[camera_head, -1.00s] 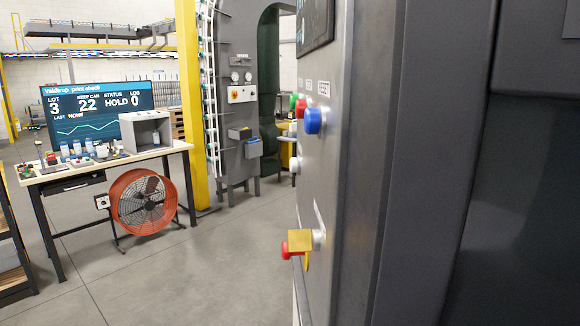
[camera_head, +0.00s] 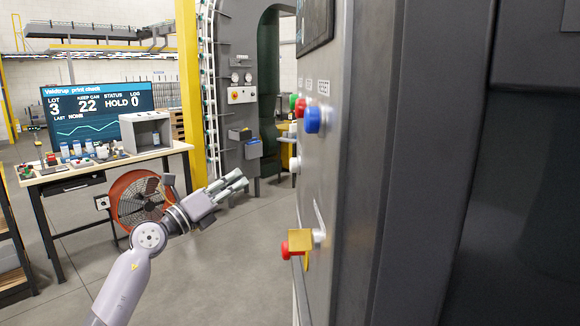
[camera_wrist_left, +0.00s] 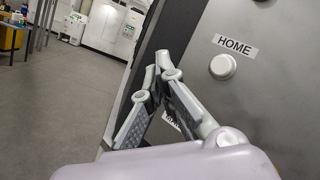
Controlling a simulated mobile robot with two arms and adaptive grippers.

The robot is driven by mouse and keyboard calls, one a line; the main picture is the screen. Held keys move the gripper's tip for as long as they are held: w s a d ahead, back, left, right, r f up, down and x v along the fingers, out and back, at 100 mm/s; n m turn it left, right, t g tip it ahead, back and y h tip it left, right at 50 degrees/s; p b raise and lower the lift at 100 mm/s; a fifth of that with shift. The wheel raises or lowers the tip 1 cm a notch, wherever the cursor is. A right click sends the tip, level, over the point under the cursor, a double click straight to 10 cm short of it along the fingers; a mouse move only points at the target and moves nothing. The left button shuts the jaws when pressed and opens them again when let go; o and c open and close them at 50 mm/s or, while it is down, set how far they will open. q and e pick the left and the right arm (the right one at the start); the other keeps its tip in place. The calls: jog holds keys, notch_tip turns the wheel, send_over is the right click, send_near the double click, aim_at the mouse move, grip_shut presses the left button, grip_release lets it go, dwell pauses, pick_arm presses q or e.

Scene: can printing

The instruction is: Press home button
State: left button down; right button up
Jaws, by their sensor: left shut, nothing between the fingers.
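The home button (camera_wrist_left: 222,66) is a round white knob on the grey machine panel, below a label reading HOME (camera_wrist_left: 234,46) in the left wrist view. In the head view a white button (camera_head: 294,164) sits on the panel's edge below the coloured buttons, seen nearly side-on. My left gripper (camera_head: 243,180) is shut and empty, apart from the panel and to the left of that button. In the left wrist view its fingertips (camera_wrist_left: 163,75) are left of the home button. My right gripper is not in view.
Green (camera_head: 293,101), red (camera_head: 301,106) and blue (camera_head: 313,119) buttons sit higher on the panel. A red knob with a yellow bracket (camera_head: 300,241) sticks out lower down. A workbench (camera_head: 160,151) with a screen (camera_head: 97,112) and an orange fan (camera_head: 127,190) stand left. Floor between is open.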

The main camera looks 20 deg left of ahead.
aim_at(296, 165)
pick_arm(q)
jog(key=r, duration=0.1)
jog(key=s+r+m, duration=0.1)
jog(key=r, duration=0.1)
jog(key=r+m, duration=0.1)
jog(key=shift+s+r, duration=0.4)
jog(key=w+d+p, duration=0.4)
jog(key=d+p, duration=0.1)
jog(key=d, duration=0.3)
jog(key=shift+p, duration=0.35)
dwell(1.0)
